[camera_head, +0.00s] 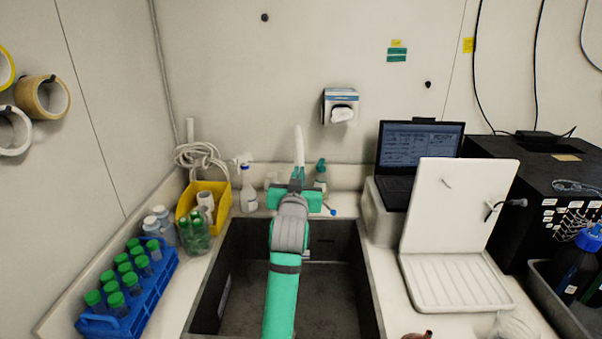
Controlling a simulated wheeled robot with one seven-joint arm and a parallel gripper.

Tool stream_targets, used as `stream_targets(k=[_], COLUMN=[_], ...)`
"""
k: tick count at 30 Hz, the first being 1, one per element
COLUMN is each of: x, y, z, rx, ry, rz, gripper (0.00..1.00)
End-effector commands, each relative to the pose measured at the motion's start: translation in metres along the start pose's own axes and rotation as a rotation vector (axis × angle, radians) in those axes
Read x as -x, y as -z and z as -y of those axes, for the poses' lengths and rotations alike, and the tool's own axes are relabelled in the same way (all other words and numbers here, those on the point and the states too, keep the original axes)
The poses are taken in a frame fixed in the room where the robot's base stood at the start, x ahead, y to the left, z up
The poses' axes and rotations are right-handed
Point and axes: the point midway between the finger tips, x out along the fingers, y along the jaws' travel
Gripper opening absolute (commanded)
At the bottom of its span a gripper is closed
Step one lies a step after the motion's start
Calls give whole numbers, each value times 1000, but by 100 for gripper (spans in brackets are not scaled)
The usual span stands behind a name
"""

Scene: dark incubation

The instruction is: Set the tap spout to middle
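A slim, pale upright piece (299,146), which looks like part of the tap, rises behind the back edge of the dark sink (371,300). My gripper (297,176) is at the back of the sink, directly in front of the lower end of this piece. My teal and grey arm reaches over the middle of the sink and hides the tap's base and the rest of its spout. I cannot tell which way the spout points. The fingers are small and dark here, and whether they touch or hold the tap cannot be told.
A spray bottle (248,188) and a yellow bin (184,207) stand left of the tap, a teal-capped bottle (320,177) right of it. A blue tube rack (150,298) stands left of the sink. A white drying rack (455,285) and a laptop (418,150) are right.

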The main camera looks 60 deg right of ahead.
Motion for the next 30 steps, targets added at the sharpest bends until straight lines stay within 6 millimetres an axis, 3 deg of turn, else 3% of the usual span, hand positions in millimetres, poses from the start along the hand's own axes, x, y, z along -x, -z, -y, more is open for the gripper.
stream_targets(k=[4, 8, 12, 16, 23, 30], x=[-8, -13, -11, -5, -1, -28], y=[-9, -16, -15, -10, -6, -6], z=[-25, -51, -76, -90, -98, -86], rx=[-275, -666, -1060, -1323, -1497, -1499], ry=[46, 120, 197, 255, 297, 299], rz=[44, 113, 191, 256, 307, 310], gripper=[0, 0, 0, 0, 0, 0])
